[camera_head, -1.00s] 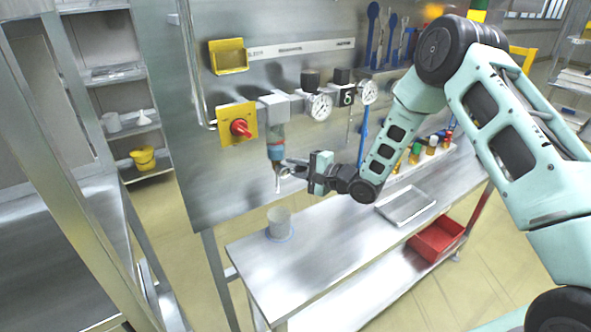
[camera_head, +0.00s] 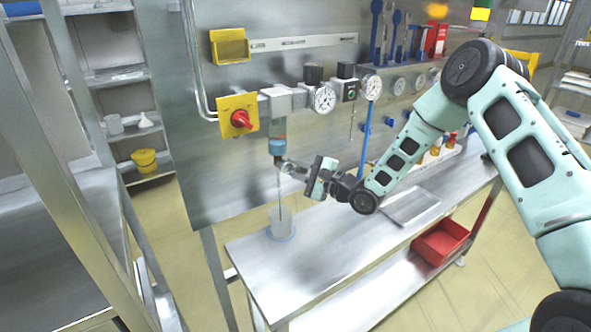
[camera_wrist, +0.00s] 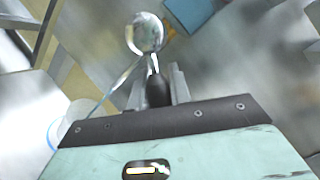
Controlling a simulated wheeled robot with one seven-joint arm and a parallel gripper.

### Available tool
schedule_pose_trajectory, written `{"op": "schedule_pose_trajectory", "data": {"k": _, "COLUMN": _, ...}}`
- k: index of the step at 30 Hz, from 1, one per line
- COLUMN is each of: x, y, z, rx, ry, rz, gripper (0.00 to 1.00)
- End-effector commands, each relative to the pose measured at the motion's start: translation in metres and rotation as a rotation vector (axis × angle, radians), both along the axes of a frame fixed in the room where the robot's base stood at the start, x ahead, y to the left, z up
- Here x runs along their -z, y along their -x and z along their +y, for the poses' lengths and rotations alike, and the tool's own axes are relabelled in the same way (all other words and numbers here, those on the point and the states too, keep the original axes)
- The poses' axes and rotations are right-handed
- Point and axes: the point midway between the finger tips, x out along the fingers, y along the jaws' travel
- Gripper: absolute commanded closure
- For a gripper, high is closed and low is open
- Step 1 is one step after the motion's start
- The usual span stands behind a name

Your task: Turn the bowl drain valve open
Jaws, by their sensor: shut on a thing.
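The clear bowl (camera_head: 278,128) hangs under a grey block on the steel wall panel, with blue liquid (camera_head: 278,147) low in it. My gripper (camera_head: 288,168) is at the drain valve just below the bowl. In the wrist view, my gripper (camera_wrist: 158,88) is shut on the dark valve handle (camera_wrist: 156,92), which sits between its two fingers. The round end of the bowl (camera_wrist: 148,32) shows beyond it. A thin stream (camera_wrist: 115,84) runs down from the drain. A clear cup (camera_head: 281,224) stands on the bench below, and the stream (camera_head: 279,190) reaches it.
A red knob (camera_head: 240,119) on a yellow plate is left of the bowl. Gauges (camera_head: 323,98) line the panel to the right. A shallow metal tray (camera_head: 411,207) lies on the bench (camera_head: 325,253). A red bin (camera_head: 441,240) is below it.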

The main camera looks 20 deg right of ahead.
Motion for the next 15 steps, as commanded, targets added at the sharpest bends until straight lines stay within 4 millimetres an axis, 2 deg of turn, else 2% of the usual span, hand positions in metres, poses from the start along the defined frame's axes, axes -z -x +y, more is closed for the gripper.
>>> {"op": "schedule_pose_trajectory", "data": {"k": 3, "x": 0.0003, "y": 0.0001, "z": -0.0003, "rx": 0.0, "ry": 0.001, "rz": 0.001, "gripper": 1.0}}
{"op": "schedule_pose_trajectory", "data": {"k": 4, "x": 0.0003, "y": 0.0001, "z": -0.0003, "rx": 0.0, "ry": 0.001, "rz": 0.001, "gripper": 0.77}}
{"op": "schedule_pose_trajectory", "data": {"k": 6, "x": 0.0004, "y": 0.0001, "z": -0.0004, "rx": 0.0, "ry": 0.001, "rz": 0.001, "gripper": 0.59}}
{"op": "schedule_pose_trajectory", "data": {"k": 15, "x": 0.0005, "y": 0.0006, "z": -0.001, "rx": 0.0, "ry": 0.001, "rz": 0.001, "gripper": 0.59}}
